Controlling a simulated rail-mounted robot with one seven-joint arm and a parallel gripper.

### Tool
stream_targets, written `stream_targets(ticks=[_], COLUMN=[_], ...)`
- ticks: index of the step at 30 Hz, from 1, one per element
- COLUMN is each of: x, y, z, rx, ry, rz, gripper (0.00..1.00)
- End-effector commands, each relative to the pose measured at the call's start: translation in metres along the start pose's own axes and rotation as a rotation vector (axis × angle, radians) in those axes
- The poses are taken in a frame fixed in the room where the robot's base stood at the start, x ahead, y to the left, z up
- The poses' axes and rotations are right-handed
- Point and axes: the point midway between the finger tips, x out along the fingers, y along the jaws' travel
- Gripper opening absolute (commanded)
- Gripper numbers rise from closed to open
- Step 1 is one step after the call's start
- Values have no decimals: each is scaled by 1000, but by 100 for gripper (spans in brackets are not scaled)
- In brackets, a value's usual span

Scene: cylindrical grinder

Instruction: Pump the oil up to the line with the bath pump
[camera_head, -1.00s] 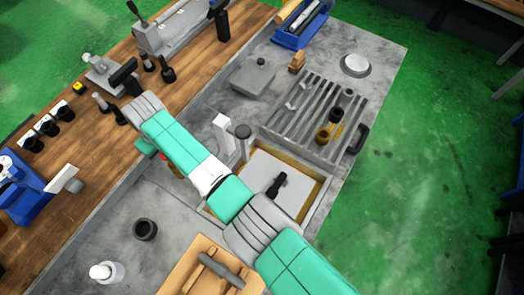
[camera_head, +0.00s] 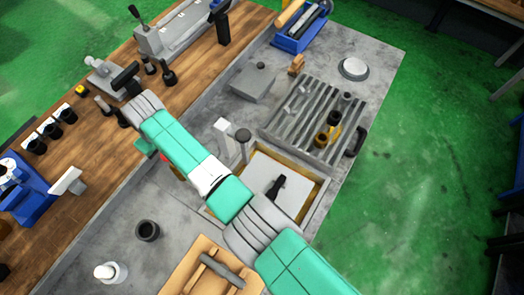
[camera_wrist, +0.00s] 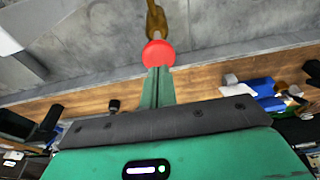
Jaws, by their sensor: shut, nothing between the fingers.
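The bath (camera_head: 318,205) is a square basin with an amber rim band around a pale plate; part of it is hidden behind my arm. In the wrist view a brass pump rod (camera_wrist: 156,20) carries a round red knob (camera_wrist: 158,53). My gripper (camera_wrist: 157,72) is shut and empty, its green fingertips right at the knob, overlapping its lower edge; I cannot tell whether they touch. In the head view my gripper (camera_head: 160,155) is mostly hidden by my own arm, with only a little red beside it. The oil line cannot be made out.
A slotted grate (camera_head: 290,115) with small cups lies behind the bath. A pale post (camera_head: 222,127) stands close to my arm. A wooden board (camera_head: 185,275) and black cup (camera_head: 147,231) are in front. The wooden bench (camera_head: 75,195) with tools runs along the left.

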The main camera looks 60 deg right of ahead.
Motion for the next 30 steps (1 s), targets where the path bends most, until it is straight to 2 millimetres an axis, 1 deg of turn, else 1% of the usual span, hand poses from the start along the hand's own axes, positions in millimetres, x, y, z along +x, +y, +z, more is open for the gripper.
stream_targets(ticks=[7,10,18,22,30], x=[0,-6,-38,-51,-49], y=[0,0,0,0,0], z=[0,-1,-8,-10,-10], rx=[0,0,-1,0,0], ry=[0,0,0,0,0], rz=[0,0,0,0,0], gripper=[0,0,0,0,0])
